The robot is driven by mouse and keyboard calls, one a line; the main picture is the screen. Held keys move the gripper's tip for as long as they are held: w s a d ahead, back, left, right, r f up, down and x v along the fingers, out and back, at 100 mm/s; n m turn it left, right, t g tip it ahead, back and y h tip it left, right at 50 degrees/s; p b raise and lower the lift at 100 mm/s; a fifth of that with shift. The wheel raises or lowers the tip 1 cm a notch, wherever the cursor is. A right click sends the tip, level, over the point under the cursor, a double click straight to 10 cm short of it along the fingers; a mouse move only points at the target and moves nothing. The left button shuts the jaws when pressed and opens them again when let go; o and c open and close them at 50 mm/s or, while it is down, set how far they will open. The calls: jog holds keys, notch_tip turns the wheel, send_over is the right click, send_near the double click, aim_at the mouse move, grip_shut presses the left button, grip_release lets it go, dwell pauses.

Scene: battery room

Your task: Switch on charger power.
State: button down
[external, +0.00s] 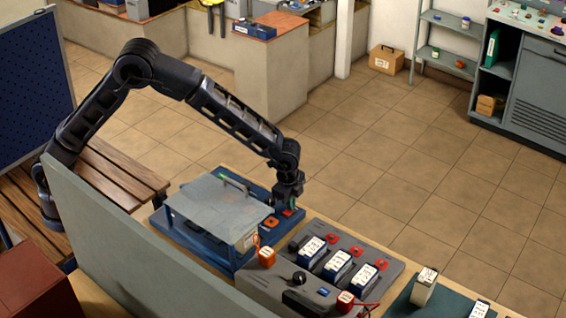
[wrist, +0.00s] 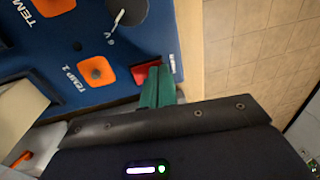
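A blue unit (external: 188,236) with a clear lid (external: 222,205) and a grey handle stands on the bench. A red part (wrist: 173,68), possibly a rocker switch, sits at the panel's right edge. My gripper (external: 291,204) points down over this right end. Its green fingertips (wrist: 158,87) lie side by side, shut with nothing seen between them, right by the red part. Contact cannot be told.
A grey unit with a black knob (external: 299,278) and a grey rack (external: 385,262) holding labelled blue blocks (external: 337,264) stand to the right. A grey partition (external: 150,255) runs along the near side.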

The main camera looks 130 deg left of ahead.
jog(key=shift+d, duration=0.2)
jog(key=shift+d+r, duration=0.15)
jog(key=shift+d, duration=0.45)
notch_tip(320, 180, up, 14)
jog(key=a, duration=0.1)
jog(key=shift+a, duration=0.35)
dwell(0.3)
